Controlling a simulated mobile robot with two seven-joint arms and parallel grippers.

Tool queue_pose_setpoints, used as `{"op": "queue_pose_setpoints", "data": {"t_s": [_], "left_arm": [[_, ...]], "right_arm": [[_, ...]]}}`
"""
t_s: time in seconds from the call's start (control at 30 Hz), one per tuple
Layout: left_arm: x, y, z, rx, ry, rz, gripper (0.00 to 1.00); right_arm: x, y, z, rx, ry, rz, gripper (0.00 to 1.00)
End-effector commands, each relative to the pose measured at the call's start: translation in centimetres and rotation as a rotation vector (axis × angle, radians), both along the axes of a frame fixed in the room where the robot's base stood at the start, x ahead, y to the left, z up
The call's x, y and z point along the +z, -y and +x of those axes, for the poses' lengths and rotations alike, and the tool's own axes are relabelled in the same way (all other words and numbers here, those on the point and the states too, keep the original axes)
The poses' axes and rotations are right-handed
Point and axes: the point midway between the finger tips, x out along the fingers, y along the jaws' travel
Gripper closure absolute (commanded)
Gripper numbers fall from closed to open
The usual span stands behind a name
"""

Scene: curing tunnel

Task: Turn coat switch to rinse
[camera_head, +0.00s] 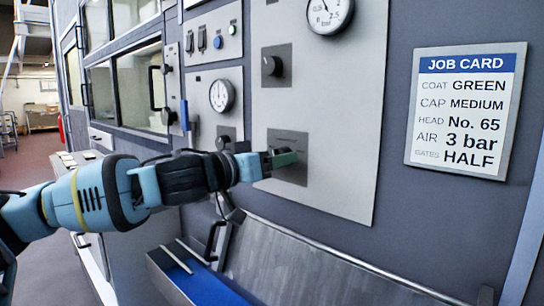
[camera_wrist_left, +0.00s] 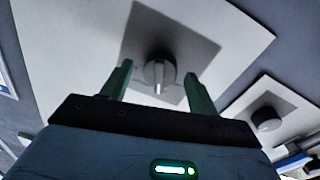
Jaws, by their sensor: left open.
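My left gripper (camera_head: 284,157) is at the lower dark square plate (camera_head: 290,140) on the light grey panel. In the left wrist view its two green fingers (camera_wrist_left: 158,78) are open, one on each side of a round grey knob (camera_wrist_left: 158,70) with a pale pointer bar. The knob sits on a dark square plate (camera_wrist_left: 178,38). I cannot tell whether the fingers touch it. In the head view the gripper hides this knob, and the label above it is too small to read, so I cannot confirm it is the coat switch. My right gripper is out of view.
Another knob (camera_head: 271,66) is higher on the panel, below a gauge (camera_head: 329,12). A second gauge (camera_head: 221,95) is to the left. A job card (camera_head: 466,108) reading coat GREEN hangs at right. A sloped metal tray (camera_head: 300,262) juts out below the panel.

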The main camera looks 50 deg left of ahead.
Motion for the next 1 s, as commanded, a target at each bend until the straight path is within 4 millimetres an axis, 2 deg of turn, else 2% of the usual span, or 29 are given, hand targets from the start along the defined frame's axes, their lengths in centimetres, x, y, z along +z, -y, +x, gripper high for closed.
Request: {"op": "queue_pose_setpoints", "data": {"t_s": [0.33,0.67,1.0], "left_arm": [[-0.07,-0.02,0.22,0.001,-0.001,0.0,0.41],[-0.06,-0.01,0.2,0.0,-0.001,0.0,0.84],[-0.07,0.0,0.19,0.0,-0.008,0.054,0.84]], "right_arm": [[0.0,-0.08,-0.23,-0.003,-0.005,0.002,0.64],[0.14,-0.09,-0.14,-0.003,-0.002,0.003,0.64],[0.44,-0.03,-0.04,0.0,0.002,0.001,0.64]]}}
